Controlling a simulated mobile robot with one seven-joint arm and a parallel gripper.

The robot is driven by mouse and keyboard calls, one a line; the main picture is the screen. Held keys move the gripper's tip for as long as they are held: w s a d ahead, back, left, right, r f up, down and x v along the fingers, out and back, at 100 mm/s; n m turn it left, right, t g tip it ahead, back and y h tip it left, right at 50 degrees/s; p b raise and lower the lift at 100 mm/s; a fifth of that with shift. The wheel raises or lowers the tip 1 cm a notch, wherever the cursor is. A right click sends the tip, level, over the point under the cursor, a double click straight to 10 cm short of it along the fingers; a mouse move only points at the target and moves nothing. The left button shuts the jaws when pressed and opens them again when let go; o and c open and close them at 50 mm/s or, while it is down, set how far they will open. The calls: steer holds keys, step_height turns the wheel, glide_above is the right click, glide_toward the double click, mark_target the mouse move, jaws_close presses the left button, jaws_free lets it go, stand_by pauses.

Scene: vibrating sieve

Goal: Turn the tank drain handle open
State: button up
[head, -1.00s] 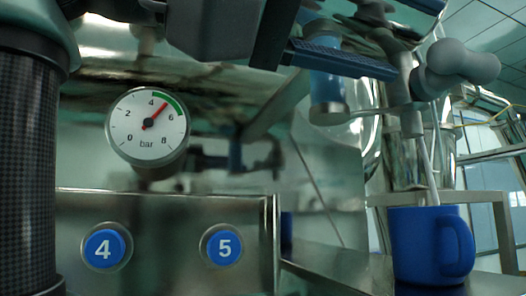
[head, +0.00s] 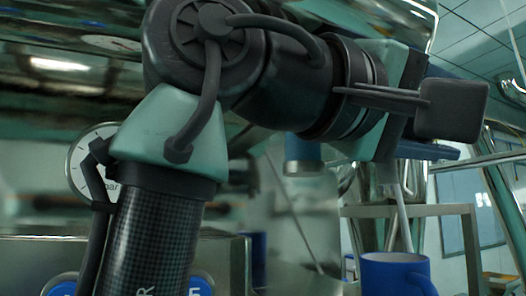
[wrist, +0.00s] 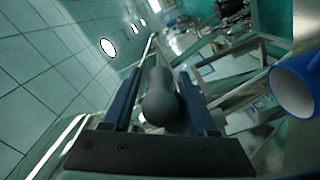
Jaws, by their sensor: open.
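The drain handle's rounded grey knob (wrist: 160,100) is in the middle of the wrist view. My gripper (wrist: 158,76) is open, with one blue finger on each side of the knob. A gap shows on the right of the knob; I cannot tell whether the left finger touches it. In the head view my own arm hides the handle and most of the gripper; only part of a blue finger (head: 432,152) shows at the right.
A blue mug (head: 392,272) stands at the lower right in the head view, and its rim shows in the wrist view (wrist: 292,92). A pressure gauge (head: 82,165) is partly covered by my arm. A metal frame (head: 425,210) stands behind the mug.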

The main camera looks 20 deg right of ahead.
steer(key=shift+w+d, duration=0.1)
steer(key=shift+d, duration=0.9)
jaws_close()
